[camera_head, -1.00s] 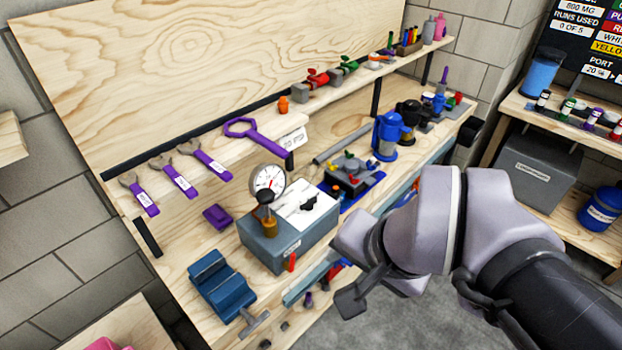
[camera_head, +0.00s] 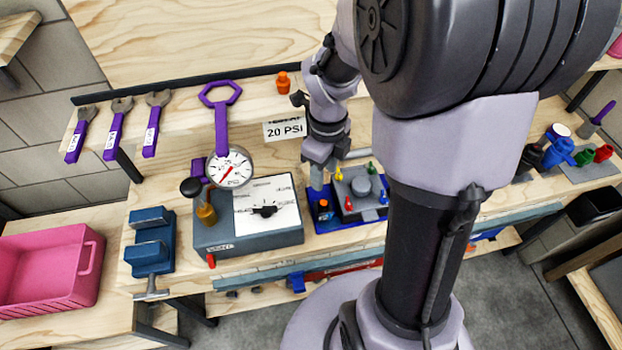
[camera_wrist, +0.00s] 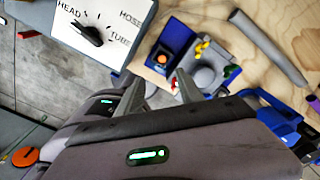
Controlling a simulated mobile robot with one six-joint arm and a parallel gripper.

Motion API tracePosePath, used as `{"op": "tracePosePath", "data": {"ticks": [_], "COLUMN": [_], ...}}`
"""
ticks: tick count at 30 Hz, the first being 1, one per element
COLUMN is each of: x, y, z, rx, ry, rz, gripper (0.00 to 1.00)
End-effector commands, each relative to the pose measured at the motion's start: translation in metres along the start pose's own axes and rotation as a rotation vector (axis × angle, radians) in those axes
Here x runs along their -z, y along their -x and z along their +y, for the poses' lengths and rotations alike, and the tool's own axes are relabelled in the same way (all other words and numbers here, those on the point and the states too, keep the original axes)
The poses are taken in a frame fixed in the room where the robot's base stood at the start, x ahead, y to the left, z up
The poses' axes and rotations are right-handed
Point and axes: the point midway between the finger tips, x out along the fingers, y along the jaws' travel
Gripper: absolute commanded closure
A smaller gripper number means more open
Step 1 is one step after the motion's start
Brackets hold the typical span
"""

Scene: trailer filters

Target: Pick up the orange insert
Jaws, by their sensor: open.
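A small orange piece (camera_head: 323,203) sits in a dark blue block at the left of the blue tray (camera_head: 345,225). In the wrist view its round orange top (camera_wrist: 162,59) shows in the block, just beyond my fingertips. Another orange piece (camera_head: 283,82), shaped like a small plug, stands on the upper shelf. I cannot tell for certain which one is the insert. My gripper (camera_head: 318,182) points down above the left part of the tray, close to the block. In the wrist view my gripper (camera_wrist: 160,88) has its two fingers apart with nothing between them.
A grey test box (camera_head: 245,236) with a dial and gauge (camera_head: 229,167) stands left of the tray. A grey fixture (camera_head: 360,193) with coloured knobs fills the tray's right side. A blue vise (camera_head: 150,243) and pink bin (camera_head: 55,270) are further left.

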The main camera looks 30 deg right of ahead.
Motion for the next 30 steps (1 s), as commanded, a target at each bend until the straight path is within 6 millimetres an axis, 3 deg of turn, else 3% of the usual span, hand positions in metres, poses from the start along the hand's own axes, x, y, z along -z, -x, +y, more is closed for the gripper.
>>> {"op": "tracePosePath", "data": {"ticks": [1,6,13,19,25,26,30], "x": [0.001,0.000,0.000,0.000,0.000,0.000,0.000], "y": [-0.022,-0.063,-0.084,-0.124,-0.124,-0.124,-0.124], "z": [0.000,0.000,-0.001,-0.004,-0.004,-0.004,-0.004], "rx": [-0.002,-0.001,0.000,-0.001,0.001,0.001,0.001], "ry": [0.002,0.002,0.002,0.003,0.003,0.003,0.003], "rz": [0.003,0.001,0.000,0.001,-0.001,-0.001,-0.001], "gripper": [0.56,0.56,0.56,0.56,0.56,0.58,0.86]}}
